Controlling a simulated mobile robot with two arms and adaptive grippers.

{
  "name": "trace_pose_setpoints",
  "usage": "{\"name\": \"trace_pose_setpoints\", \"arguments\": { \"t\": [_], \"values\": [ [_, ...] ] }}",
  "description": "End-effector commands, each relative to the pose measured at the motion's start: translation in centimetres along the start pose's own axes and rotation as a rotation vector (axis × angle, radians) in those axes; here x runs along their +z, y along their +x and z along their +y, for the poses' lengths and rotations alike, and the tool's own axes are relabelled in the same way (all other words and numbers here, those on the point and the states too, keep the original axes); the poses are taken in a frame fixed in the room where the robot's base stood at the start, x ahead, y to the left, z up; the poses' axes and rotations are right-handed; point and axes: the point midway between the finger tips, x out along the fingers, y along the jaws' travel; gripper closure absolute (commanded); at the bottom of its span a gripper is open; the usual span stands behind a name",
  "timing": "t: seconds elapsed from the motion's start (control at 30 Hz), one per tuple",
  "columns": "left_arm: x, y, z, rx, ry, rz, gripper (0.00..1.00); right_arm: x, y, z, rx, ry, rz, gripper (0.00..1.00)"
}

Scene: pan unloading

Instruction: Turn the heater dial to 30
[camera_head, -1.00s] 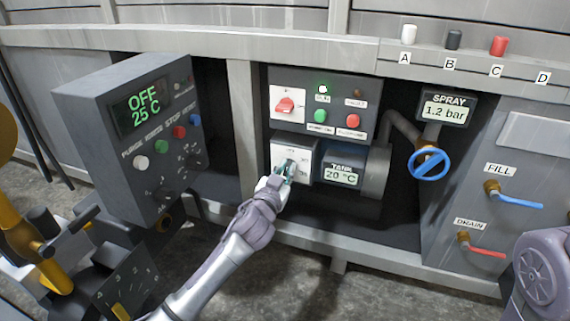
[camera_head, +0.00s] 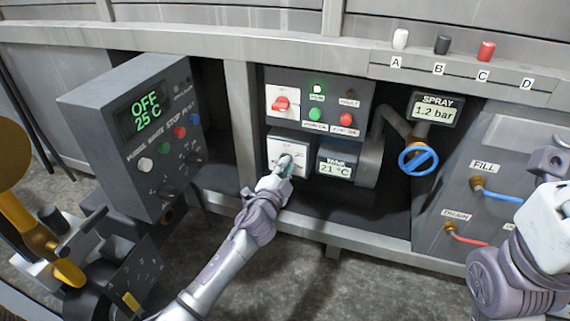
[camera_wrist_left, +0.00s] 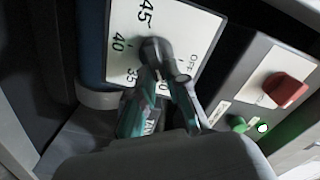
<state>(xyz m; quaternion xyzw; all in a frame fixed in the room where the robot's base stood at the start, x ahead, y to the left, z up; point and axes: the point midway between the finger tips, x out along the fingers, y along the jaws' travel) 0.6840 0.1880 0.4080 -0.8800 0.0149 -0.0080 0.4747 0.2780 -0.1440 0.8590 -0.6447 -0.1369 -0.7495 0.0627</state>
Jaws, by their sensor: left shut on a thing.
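The heater dial's white plate (camera_head: 274,145) is on a grey box below the control panel. In the left wrist view the plate (camera_wrist_left: 122,20) shows the marks 45, 40, 35 and OFF around a dark knob (camera_wrist_left: 154,48). My left gripper (camera_head: 284,164) is shut on this knob; its teal-and-dark fingers (camera_wrist_left: 163,85) show against it in the wrist view. The fingers hide part of the scale, and I cannot read the knob's setting. The tank display (camera_head: 336,169) beside it reads 21 °C. My right arm's end (camera_head: 548,165) is at the right edge, its fingers unclear.
The panel above holds a red switch (camera_head: 281,104), a green button (camera_head: 315,114) and a red button (camera_head: 346,119). A blue valve wheel (camera_head: 418,159) stands right. A grey control box (camera_head: 85,115) reading OFF 25 C stands left. Blue fill (camera_head: 502,196) and red drain handles are at right.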

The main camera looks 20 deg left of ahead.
Motion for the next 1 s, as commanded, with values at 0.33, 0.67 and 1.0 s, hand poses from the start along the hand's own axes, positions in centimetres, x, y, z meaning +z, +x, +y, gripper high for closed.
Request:
{"name": "trace_pose_setpoints", "arguments": {
  "t": [0.33,0.67,1.0],
  "values": [
    [-0.04,-0.04,0.22,0.002,0.057,0.001,1.0,0.16,-0.16,0.04,0.004,0.002,-0.01,1.0],
    [-0.04,-0.04,0.24,0.002,0.058,0.001,1.0,0.15,-0.18,0.03,0.003,0.002,-0.009,1.0],
    [-0.02,-0.02,0.15,0.001,0.058,0.001,0.6,0.17,-0.19,0.04,0.003,0.001,-0.009,1.0]
  ]
}}
